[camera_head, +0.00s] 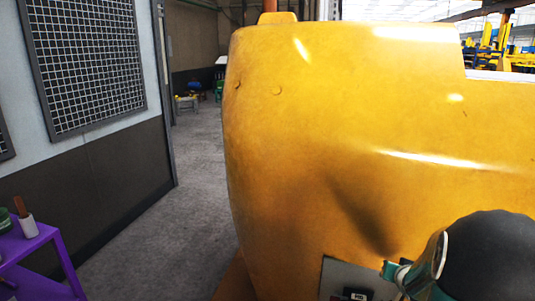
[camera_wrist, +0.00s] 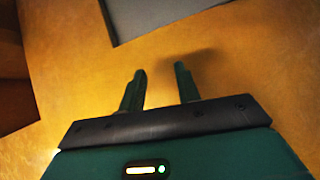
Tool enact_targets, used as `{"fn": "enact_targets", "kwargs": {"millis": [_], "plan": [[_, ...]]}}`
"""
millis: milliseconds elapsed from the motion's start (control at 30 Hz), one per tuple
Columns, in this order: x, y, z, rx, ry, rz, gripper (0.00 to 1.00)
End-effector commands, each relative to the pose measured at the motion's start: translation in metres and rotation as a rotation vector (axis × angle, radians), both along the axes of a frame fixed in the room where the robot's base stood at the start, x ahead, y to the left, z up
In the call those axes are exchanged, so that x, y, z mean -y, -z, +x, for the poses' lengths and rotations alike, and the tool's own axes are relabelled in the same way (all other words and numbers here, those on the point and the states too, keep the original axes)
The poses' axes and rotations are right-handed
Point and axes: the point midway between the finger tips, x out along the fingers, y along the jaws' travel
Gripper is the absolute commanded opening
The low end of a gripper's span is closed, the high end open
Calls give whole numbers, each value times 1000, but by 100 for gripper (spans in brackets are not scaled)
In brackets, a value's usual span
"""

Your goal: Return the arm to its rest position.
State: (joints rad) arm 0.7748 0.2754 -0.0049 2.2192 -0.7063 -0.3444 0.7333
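A large glossy yellow casting (camera_head: 320,120) fills the middle and right of the head view. My arm shows at its lower right as a black dome with green and silver parts, in front of the casting. In the wrist view my gripper (camera_wrist: 159,76) has its two green fingers apart with nothing between them. The fingers point at the yellow surface (camera_wrist: 230,60), and a soft shadow lies by their tips. I cannot tell the exact gap to the surface.
A grey panel (camera_head: 340,279) sits low on the casting; a grey plate (camera_wrist: 160,14) shows in the wrist view. A purple table (camera_head: 30,243) with a white cup (camera_head: 29,227) stands lower left. Clear grey floor (camera_head: 170,240) lies between the gridded wall and the casting.

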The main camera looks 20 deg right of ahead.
Motion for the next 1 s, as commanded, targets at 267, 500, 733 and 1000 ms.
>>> {"fn": "enact_targets", "kwargs": {"millis": [267, 500, 733, 1000], "plan": [[-104, -84, 0, -146, -80, -103, 33], [-204, -128, -37, -265, -211, -112, 33], [-300, -150, -100, -374, -418, -77, 33], [-366, -155, -165, -459, -646, -37, 33]]}}
